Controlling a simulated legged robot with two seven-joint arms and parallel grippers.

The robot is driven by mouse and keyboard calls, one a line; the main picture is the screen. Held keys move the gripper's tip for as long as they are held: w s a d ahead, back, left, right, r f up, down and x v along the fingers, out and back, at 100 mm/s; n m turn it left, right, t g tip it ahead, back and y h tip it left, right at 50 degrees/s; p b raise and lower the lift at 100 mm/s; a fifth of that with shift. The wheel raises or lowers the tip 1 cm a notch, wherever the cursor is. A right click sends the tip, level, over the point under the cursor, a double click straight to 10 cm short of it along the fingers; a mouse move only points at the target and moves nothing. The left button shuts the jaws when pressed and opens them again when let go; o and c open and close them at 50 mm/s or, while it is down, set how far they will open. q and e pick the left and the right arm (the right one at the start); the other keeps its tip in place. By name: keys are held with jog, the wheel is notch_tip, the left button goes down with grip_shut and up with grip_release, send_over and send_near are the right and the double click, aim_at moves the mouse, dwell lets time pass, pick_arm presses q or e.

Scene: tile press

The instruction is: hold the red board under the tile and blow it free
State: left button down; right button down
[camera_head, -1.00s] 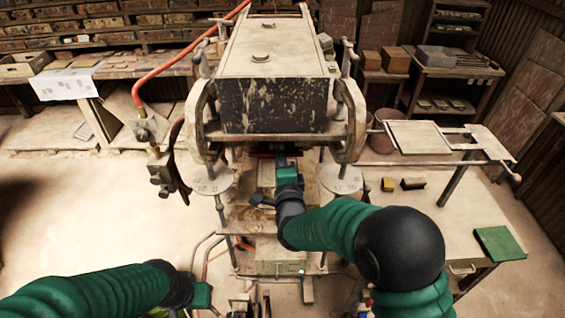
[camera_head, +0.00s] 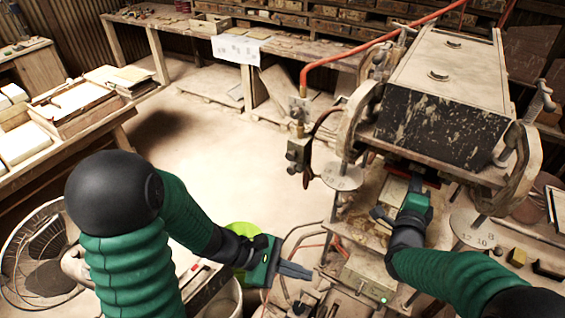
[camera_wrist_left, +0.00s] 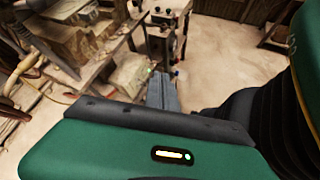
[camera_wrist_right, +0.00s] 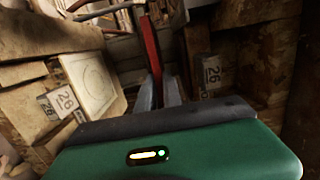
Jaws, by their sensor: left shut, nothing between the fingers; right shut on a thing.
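My right gripper (camera_head: 417,182) is shut on the red board (camera_head: 396,186) inside the press (camera_head: 440,125), below its dark upper body. In the right wrist view the board (camera_wrist_right: 151,45) is a thin red strip between the fingers (camera_wrist_right: 160,92). Beside it is a pale square slab with a round outline (camera_wrist_right: 88,83); I cannot tell whether this is the tile. Blocks marked 26 stand on both sides. My left gripper (camera_head: 308,272) is shut and empty, in front of and left of the press. Its closed fingers (camera_wrist_left: 162,92) show in the left wrist view.
A red hose (camera_head: 375,43) runs to a valve assembly (camera_head: 298,150) on the press's left side. A box with a green light (camera_head: 368,279) sits low at the front. Open floor lies between.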

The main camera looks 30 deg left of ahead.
aim_at(288, 157)
pick_arm(q)
jog(key=w+a+r+n+t+y, duration=0.2)
jog(key=w+a+n+t, duration=0.1)
jog(key=a, duration=0.4)
jog(key=w+a+r+n+t+y, duration=0.3)
jog(key=a+n+t, duration=0.2)
jog(key=a+n, duration=0.1)
jog(key=w+a+r+n+t+y, duration=0.2)
jog(key=w+a+r+n+t, duration=0.1)
jog(key=a, duration=0.5)
jog(key=n+t, duration=0.1)
jog(key=n, duration=0.1)
jog(key=shift+n+y, duration=0.3)
jog(key=shift+y, duration=0.1)
jog(key=shift+a+r, duration=0.1)
jog(key=w, duration=0.4)
jog(key=w+d, duration=0.1)
jog(key=w, duration=0.4)
jog(key=w+d, duration=0.1)
jog(key=w, duration=0.3)
jog(key=shift+w, duration=0.4)
